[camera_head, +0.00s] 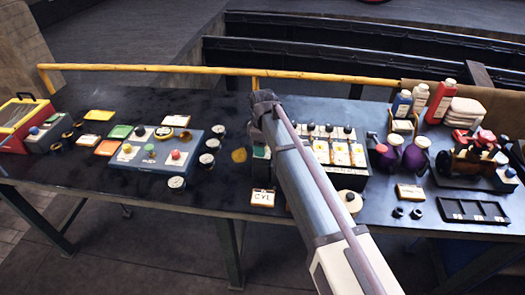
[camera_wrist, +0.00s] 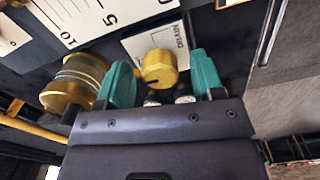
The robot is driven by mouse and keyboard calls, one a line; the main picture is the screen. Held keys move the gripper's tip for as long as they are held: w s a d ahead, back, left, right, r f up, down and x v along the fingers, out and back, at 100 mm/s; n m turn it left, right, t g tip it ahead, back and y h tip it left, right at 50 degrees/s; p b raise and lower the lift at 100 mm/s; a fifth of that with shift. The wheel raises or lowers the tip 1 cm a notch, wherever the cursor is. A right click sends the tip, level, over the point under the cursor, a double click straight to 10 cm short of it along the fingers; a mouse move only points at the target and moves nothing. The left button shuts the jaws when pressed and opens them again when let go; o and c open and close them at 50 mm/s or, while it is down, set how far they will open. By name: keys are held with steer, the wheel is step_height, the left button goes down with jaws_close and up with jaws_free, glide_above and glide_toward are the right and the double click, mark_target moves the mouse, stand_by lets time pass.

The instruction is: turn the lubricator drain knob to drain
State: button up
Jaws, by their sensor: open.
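In the wrist view the brass drain knob (camera_wrist: 159,68) sits in front of a white plate (camera_wrist: 150,42) with lettering that reads like DRAIN. A dark mark shows on the knob's lower edge. My gripper (camera_wrist: 164,80) is open, with one teal finger on each side of the knob. A gap shows between the knob and each finger; I cannot tell how deep the fingers reach. In the head view the box with several dark-topped sight glasses (camera_head: 330,153), which looks like the lubricator, stands partly behind my arm. The drain knob and fingertips are hidden there.
In the wrist view a larger brass cylinder (camera_wrist: 75,84) stands left of the fingers, below a white scale plate (camera_wrist: 85,15). In the head view a blue-grey panel with coloured knobs (camera_head: 155,155) is left of my arm, and purple vessels (camera_head: 413,158) are to the right.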

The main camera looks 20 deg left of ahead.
steer(key=shift+r, duration=0.1)
steer(key=c, duration=0.9)
steer(key=shift+m, duration=0.4)
steer(key=m, duration=1.2)
steer(key=shift+m, duration=0.3)
steer(key=m, duration=0.4)
steer(key=shift+m, duration=0.3)
